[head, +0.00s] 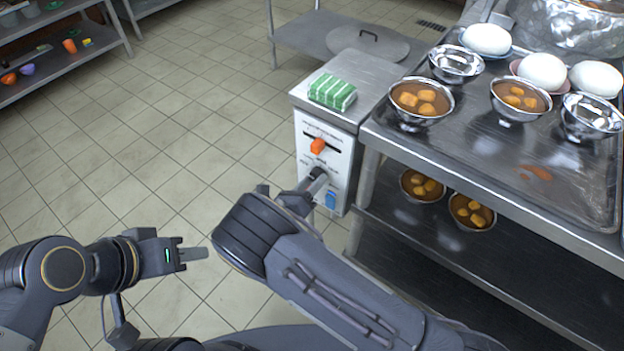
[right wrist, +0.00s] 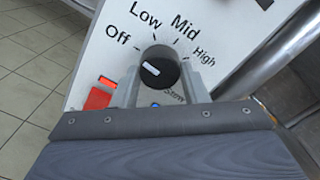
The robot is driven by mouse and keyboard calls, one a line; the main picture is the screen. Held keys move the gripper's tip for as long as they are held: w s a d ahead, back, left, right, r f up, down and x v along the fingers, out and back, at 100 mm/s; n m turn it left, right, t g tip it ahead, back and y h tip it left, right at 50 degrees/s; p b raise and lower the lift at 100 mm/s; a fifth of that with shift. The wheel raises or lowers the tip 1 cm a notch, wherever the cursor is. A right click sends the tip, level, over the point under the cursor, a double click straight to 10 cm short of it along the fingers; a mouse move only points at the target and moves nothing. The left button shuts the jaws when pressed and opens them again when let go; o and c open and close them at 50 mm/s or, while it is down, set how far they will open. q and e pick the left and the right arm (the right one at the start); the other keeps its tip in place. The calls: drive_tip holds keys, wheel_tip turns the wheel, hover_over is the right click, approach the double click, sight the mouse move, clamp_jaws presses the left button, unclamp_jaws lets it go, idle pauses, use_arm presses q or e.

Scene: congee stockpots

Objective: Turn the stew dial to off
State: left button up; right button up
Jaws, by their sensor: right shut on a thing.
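The stew dial (right wrist: 158,68) is a black round knob on a white panel in the right wrist view. Its white mark points up-left, roughly toward the printed Off. Low, Mid and High are printed round it. My right gripper (right wrist: 160,85) has one finger on each side of the dial and is shut on it. In the head view my right gripper (head: 314,182) reaches the front of the control box (head: 345,175) and hides most of the dial. My left gripper (head: 192,254) is over the tiled floor, away from the box; its finger gap is unclear.
An orange knob (head: 317,146) sits above the dial and a blue switch (head: 331,199) below it. A green-striped cloth (head: 332,91) lies on the box.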

drive_tip(key=shift+n, duration=0.6)
drive_tip(key=o, duration=1)
drive_tip(key=shift+s+a, duration=0.1)
drive_tip(key=p+v, duration=0.1)
drive_tip(key=v, duration=0.6)
drive_tip(key=shift+s+a, duration=0.2)
drive_tip(key=shift+s, duration=0.05)
drive_tip(key=shift+s, duration=0.1)
